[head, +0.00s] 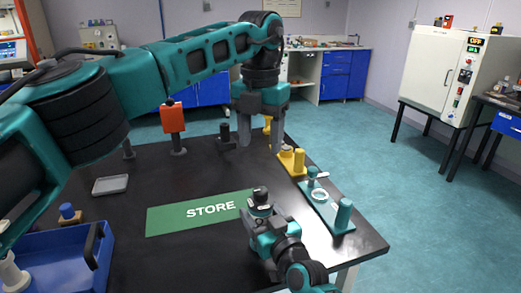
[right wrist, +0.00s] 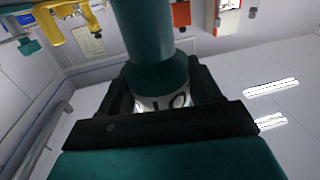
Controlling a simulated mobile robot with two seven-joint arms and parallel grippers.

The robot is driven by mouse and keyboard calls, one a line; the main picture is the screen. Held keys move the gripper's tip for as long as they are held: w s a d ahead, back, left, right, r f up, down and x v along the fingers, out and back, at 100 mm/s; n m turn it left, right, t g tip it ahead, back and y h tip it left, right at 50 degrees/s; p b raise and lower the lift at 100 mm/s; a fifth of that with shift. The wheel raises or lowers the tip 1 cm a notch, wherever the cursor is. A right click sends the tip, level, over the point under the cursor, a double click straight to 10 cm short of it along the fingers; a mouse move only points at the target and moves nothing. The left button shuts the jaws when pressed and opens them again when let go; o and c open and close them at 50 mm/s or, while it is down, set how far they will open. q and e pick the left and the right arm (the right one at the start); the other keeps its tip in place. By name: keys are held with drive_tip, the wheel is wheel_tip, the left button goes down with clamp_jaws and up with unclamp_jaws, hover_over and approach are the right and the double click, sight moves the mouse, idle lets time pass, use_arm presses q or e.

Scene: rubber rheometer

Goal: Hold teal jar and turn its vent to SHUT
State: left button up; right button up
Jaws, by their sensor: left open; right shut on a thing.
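A dark teal jar (head: 261,197) stands upright in my right gripper (head: 262,213), over the right end of the green STORE mat (head: 170,219). In the right wrist view the dark teal jar (right wrist: 150,30) is a cylinder with a collar and a white label band, partly hidden by the dark fingers; I can read only part of its lettering. My right gripper (right wrist: 160,105) is shut on it. The vent's setting cannot be read. My left gripper (head: 261,138) is open and empty, fingers pointing down, above and beyond the jar, apart from it.
A teal stand (head: 318,213) with a ring and post is right of the jar, a yellow stand (head: 291,162) behind it. An orange panel (head: 173,118) stands at the back. A grey tray (head: 110,186) and blue bin (head: 45,281) are left.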

idle(0.3)
drive_tip(key=o, duration=1.2)
